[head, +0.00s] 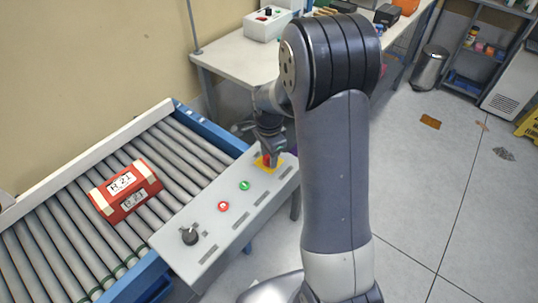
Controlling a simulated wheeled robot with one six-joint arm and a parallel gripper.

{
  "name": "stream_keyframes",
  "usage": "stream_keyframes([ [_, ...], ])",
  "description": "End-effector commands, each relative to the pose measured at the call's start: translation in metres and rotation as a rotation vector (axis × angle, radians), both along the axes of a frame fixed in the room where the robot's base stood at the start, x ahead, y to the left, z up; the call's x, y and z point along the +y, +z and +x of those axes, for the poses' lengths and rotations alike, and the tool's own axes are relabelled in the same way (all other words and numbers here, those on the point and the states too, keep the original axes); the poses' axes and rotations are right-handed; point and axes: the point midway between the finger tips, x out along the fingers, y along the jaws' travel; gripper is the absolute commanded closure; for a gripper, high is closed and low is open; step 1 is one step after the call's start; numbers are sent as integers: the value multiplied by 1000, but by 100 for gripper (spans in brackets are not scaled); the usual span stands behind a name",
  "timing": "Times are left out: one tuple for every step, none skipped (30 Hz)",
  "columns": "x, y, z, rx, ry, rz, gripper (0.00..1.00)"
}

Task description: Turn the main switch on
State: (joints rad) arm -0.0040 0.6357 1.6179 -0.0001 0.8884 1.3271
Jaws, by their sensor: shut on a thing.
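My gripper (269,153) points down over this plate and is shut on the red handle. The fingers and wrist cover part of the handle, so I cannot tell its turn angle. A green button (244,185), a red button (223,206) and a black knob (190,236) sit nearer on the same panel.
A red box (125,191) with white labels lies on the conveyor rollers (62,236). A white table (235,57) with a small button box (267,23) stands behind. A bin (430,67) and shelves are far right. Floor at right is mostly clear.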

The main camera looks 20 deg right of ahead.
Motion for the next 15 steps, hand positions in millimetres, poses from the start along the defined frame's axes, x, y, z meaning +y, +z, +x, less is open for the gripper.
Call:
stream_keyframes([
  [0,0,0,-1,-9,0,85],
  [0,0,0,-1,-13,0,85],
  [0,0,0,-1,-18,0,85],
  [0,0,0,-1,-22,0,85],
  [0,0,0,-1,-24,0,85],
  [0,1,0,-1,-27,0,85],
  [0,1,0,-1,-28,0,85],
  [0,1,0,-1,-29,0,85],
  [0,1,0,-1,-30,0,85],
  [0,1,0,-1,-30,0,85],
  [0,1,0,-2,-30,0,85],
  [0,1,0,-2,-30,0,85],
  [0,1,0,-2,-30,0,85],
  [0,1,0,-2,-29,0,85],
  [0,1,1,-2,-29,0,85],
])
